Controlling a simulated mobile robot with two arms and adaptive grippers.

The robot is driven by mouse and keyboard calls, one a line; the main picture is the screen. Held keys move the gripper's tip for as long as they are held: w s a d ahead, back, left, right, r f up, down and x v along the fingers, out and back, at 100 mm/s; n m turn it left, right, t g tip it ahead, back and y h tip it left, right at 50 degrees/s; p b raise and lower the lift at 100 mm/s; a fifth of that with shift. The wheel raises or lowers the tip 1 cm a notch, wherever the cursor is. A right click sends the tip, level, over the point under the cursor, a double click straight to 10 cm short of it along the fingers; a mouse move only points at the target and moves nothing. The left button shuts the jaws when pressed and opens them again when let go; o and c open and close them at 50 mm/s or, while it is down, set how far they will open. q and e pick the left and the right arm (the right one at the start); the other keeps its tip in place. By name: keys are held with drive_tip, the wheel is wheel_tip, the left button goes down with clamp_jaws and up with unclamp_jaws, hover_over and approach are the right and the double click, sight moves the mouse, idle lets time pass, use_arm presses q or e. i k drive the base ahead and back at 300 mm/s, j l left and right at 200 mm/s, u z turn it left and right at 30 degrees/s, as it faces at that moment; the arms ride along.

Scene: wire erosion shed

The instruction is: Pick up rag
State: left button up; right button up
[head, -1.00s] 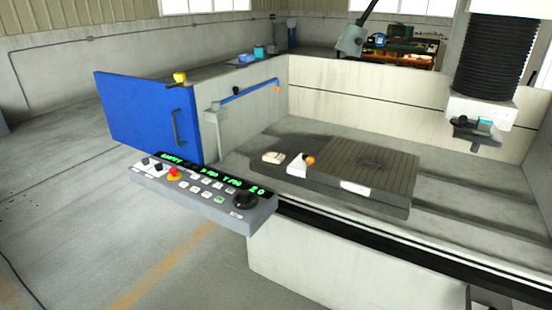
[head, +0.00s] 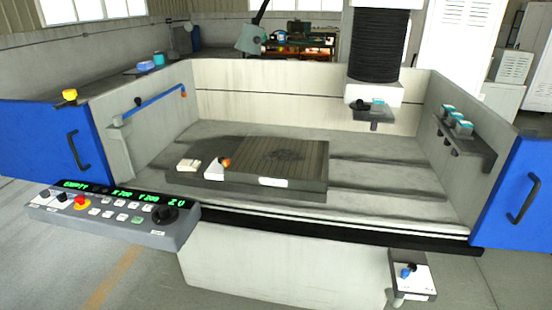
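I cannot make out a rag for certain. A small flat blue thing (head: 145,66) lies on the tank wall's top ledge at the back left, next to a teal block (head: 158,59); it is too small to tell whether it is cloth. A small blue thing (head: 408,271) is on a white-topped bracket (head: 420,284) at the lower right; its kind is also unclear. Neither of my grippers shows in the head view.
An open-fronted machine tank (head: 300,90) holds a dark slatted table (head: 275,155). A control panel (head: 110,213) juts out at the front left. Blue doors (head: 45,140) (head: 515,190) stand at both sides. Several teal-topped pieces (head: 458,122) sit on the right shelf. Floor (head: 60,275) shows at the front left.

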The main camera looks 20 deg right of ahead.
sight(185, 164)
drive_tip(key=i+l+z, duration=0.1)
drive_tip(key=i+z, duration=0.65)
